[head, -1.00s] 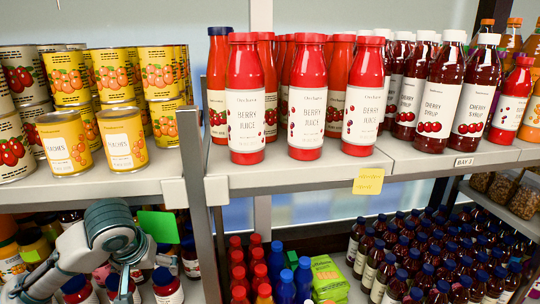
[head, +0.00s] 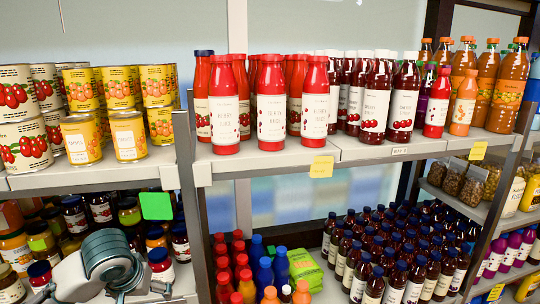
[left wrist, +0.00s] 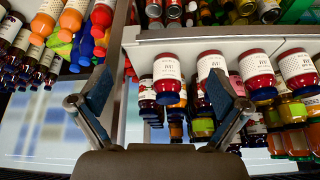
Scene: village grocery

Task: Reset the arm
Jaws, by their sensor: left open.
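My left arm (head: 108,262) comes in at the lower left of the head view, in front of the lower shelf of jars. In the left wrist view my left gripper (left wrist: 160,97) has its two fingers wide apart, with nothing held between them. Red jars with white labels (left wrist: 168,72) show beyond and between the fingers, and other jars (left wrist: 258,72) are to the right. Whether a finger touches a jar cannot be told. My right gripper is not in view.
The upper shelf holds yellow cans (head: 129,137), red juice bottles (head: 271,105) and orange bottles (head: 505,88). A grey upright (head: 190,200) stands right of my arm. Below are dark bottles with blue caps (head: 375,255) and a green tag (head: 156,205).

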